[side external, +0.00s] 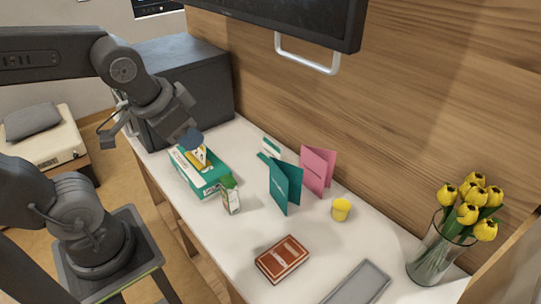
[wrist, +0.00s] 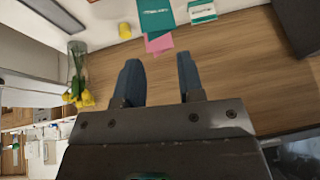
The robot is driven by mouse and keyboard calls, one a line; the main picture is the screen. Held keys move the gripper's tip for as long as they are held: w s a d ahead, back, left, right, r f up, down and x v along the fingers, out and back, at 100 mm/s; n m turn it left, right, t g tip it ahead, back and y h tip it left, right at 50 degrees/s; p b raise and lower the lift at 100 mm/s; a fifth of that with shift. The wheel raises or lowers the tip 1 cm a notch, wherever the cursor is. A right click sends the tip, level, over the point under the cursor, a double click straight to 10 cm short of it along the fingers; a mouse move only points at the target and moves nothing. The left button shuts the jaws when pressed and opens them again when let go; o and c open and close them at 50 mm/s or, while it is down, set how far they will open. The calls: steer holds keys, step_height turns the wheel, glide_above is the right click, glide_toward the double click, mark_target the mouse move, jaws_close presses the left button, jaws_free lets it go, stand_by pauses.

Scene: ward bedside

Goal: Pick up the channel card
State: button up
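No lettering is readable enough to confirm the channel card. A small white card with teal bands (side external: 271,147) stands at the back of the white table, partly behind a teal folded card (side external: 286,184); it also shows at the top of the wrist view (wrist: 202,11). The teal folded card stands upright in front of a pink folded card (side external: 317,170). My gripper (side external: 193,137) is in the air above a green and white box, left of the cards. In the wrist view its blue fingers (wrist: 160,77) are apart with nothing between them.
The green and white box (side external: 212,181) and a small carton (side external: 230,195) are left of the cards. A yellow cup (side external: 341,209), brown book (side external: 282,259), grey tray (side external: 358,284) and tulip vase (side external: 436,252) are to the right. A wooden wall (side external: 400,120) and wall screen (side external: 300,15) are behind.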

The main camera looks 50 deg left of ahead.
steer(key=w+a+f+m+g+y, duration=0.1)
steer(key=w+a+f+m+y, duration=0.15)
steer(key=w+a, duration=0.35)
steer(key=w+a+f+m+g+y, duration=0.1)
steer(key=w+a+f+m+y, duration=0.1)
steer(key=w+a+m+y, duration=0.25)
steer(key=m+g+h, duration=0.3)
steer(key=m+g, duration=0.2)
steer(key=m, duration=0.6)
glide_above(271, 151)
steer(key=f, duration=0.9)
steer(key=w+d+f, duration=0.1)
steer(key=f, duration=0.4)
steer(key=shift+f, duration=0.2)
step_height(271, 151, down, 6)
steer(key=shift+f, duration=0.2)
steer(key=shift+d+x, duration=0.15)
steer(key=shift+x, duration=1.25)
steer(key=shift+d+x, duration=0.15)
steer(key=shift+x, duration=1.25)
steer(key=shift+w+f, duration=0.1)
steer(key=shift+f, duration=0.2)
steer(key=shift+c, duration=0.2)
